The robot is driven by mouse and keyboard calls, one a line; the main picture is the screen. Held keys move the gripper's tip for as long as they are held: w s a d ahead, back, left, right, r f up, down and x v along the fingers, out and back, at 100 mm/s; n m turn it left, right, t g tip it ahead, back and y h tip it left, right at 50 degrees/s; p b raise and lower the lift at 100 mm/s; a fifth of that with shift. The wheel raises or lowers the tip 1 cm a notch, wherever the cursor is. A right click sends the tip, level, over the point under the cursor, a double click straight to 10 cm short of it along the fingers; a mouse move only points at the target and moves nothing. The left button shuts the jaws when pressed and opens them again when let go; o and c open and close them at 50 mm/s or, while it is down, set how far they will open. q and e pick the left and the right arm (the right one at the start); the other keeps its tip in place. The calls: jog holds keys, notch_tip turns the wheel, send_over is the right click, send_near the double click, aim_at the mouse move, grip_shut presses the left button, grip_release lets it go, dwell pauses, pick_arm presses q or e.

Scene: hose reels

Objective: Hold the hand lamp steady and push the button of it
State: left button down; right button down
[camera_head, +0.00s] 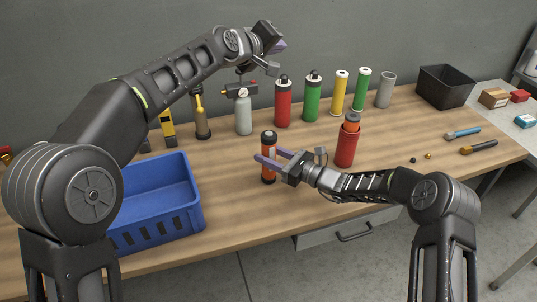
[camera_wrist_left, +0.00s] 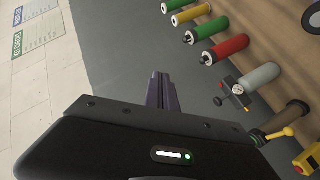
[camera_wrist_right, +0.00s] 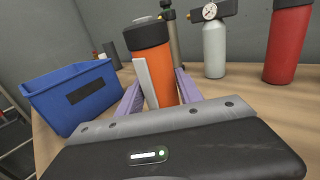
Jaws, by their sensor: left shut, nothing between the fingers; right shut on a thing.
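The hand lamp (camera_head: 268,177) is an orange cylinder with a black cap, upright at the middle front of the wooden table. It also shows in the right wrist view (camera_wrist_right: 157,75). My right gripper (camera_head: 271,157) is shut around its body, with one finger on each side. I cannot make out the button on the lamp. My left gripper (camera_head: 279,47) is shut and empty, raised high above the back of the table, well apart from the lamp. Its closed fingers show in the left wrist view (camera_wrist_left: 160,90).
A blue crate (camera_head: 192,212) stands left of the lamp. A red cylinder (camera_head: 346,150) stands to its right, near my right wrist. Behind are a grey gauge bottle (camera_head: 243,117), red (camera_head: 283,106) and green (camera_head: 312,102) bottles. A black bin (camera_head: 443,88) stands at the back right.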

aim_at(267, 135)
pick_arm(q)
jog(key=s+a+f+m+g+y, duration=0.2)
jog(key=s+f+g, duration=0.2)
jog(key=f, duration=0.6)
jog(key=shift+s+a+f+g, duration=0.25)
jog(key=shift+s+f+g, duration=0.1)
jog(key=shift+s, duration=0.2)
jog(key=shift+f, duration=4.35)
jog(key=shift+f, duration=0.15)
jog(key=shift+f, duration=0.3)
